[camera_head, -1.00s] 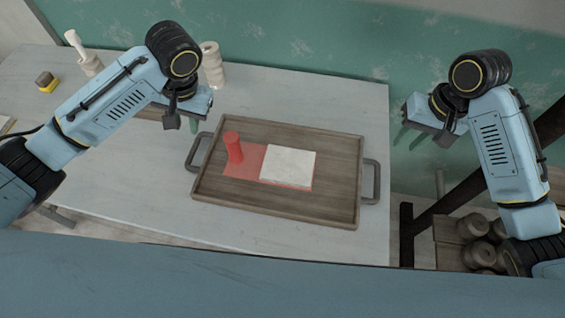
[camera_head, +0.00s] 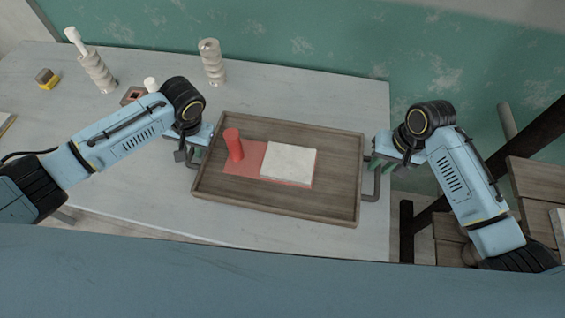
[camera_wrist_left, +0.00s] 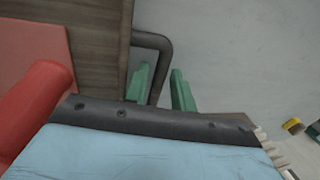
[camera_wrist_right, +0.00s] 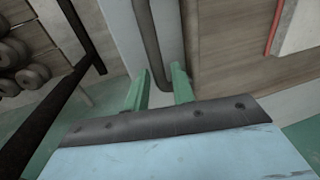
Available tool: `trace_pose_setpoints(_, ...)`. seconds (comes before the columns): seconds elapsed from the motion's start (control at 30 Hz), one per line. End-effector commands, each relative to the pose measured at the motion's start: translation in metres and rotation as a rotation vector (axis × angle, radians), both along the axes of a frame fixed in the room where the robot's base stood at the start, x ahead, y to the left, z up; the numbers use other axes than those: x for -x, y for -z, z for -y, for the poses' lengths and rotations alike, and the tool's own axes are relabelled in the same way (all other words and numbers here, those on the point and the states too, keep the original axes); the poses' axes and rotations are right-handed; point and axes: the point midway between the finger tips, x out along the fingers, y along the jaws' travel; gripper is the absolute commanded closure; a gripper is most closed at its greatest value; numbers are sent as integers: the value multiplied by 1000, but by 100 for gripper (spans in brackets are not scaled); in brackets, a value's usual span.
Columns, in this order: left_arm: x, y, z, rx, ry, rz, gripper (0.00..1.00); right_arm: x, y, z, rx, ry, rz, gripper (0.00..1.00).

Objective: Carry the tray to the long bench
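The brown wooden tray (camera_head: 335,205) lies on the pale table, carrying a red sheet, a white slab (camera_head: 288,164) and an upright red cylinder (camera_head: 233,146). My left gripper (camera_head: 192,156) is at the tray's left handle. In the left wrist view its green fingers (camera_wrist_left: 160,90) are apart, with the dark handle (camera_wrist_left: 164,52) between them. My right gripper (camera_head: 378,164) is at the right handle (camera_head: 377,185). In the right wrist view its fingers (camera_wrist_right: 160,88) are apart, with the handle bar (camera_wrist_right: 148,40) between them. I cannot tell which surface is the long bench.
A slatted wooden surface (camera_head: 530,190) and dark beams (camera_head: 440,210) are at right.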

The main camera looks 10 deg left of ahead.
Motion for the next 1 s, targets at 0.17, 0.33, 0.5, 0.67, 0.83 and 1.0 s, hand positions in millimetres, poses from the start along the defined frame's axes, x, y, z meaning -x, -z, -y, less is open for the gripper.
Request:
trace_pose_setpoints(0.17,0,7,-1,1,0,1,75,0,7,-2,0,-1,0,75)
trace_pose_setpoints(0.33,0,7,-1,0,1,1,75,0,8,-2,0,-1,0,75)
trace_pose_setpoints(0.5,0,7,-1,0,1,1,87,0,7,-2,0,-1,0,87)
trace_pose_setpoints(0.67,0,7,-1,0,1,0,100,0,7,-1,0,-1,0,100)
trace_pose_setpoints(0.83,0,7,-1,0,0,0,100,0,7,-1,0,-1,0,100)
trace_pose_setpoints(1.0,0,7,-1,0,0,0,100,0,7,-1,0,-1,0,100)
